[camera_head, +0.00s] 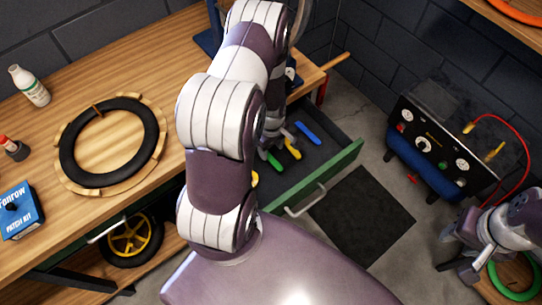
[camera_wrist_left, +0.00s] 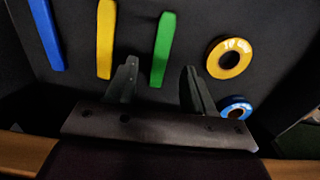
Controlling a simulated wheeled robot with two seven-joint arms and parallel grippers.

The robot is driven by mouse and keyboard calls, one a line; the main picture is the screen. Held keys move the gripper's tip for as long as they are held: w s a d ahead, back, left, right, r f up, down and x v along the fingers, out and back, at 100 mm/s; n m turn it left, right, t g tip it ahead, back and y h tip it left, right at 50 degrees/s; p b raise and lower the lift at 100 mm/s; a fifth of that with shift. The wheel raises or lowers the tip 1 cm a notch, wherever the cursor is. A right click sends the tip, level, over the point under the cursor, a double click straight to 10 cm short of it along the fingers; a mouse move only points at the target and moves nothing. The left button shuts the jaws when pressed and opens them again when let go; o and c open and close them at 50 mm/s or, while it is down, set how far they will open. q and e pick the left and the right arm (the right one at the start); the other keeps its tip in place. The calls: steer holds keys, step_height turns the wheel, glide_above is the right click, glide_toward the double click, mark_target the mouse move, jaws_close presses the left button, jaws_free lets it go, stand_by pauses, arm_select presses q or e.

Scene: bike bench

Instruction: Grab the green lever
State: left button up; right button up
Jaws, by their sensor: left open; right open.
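The green lever (camera_wrist_left: 164,48) lies in an open dark drawer, between a yellow lever (camera_wrist_left: 106,38) and a yellow ring (camera_wrist_left: 229,57) in the left wrist view. It also shows in the head view (camera_head: 275,161), partly hidden by my arm. My left gripper (camera_wrist_left: 162,78) is open and empty over the drawer. In the wrist view the lever's near end appears between its fingers, closer to the left finger; I cannot tell the height gap. My right gripper (camera_head: 457,255) is open at the right edge of the head view, far from the drawer.
A blue lever (camera_wrist_left: 47,35) and a blue ring (camera_wrist_left: 235,108) also lie in the drawer. The drawer's green front (camera_head: 322,178) stands out from the wooden bench (camera_head: 95,75). A tyre (camera_head: 68,150) lies on the bench. A black and blue machine (camera_head: 435,140) stands at right.

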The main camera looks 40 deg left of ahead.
mark_target(271, 158)
arm_select(q)
step_height(271, 158, down, 4)
steer(key=shift+s+f, duration=0.15)
steer(key=shift+f, duration=0.4)
steer(key=shift+r, duration=0.1)
jaws_close()
steer(key=shift+r, duration=0.1)
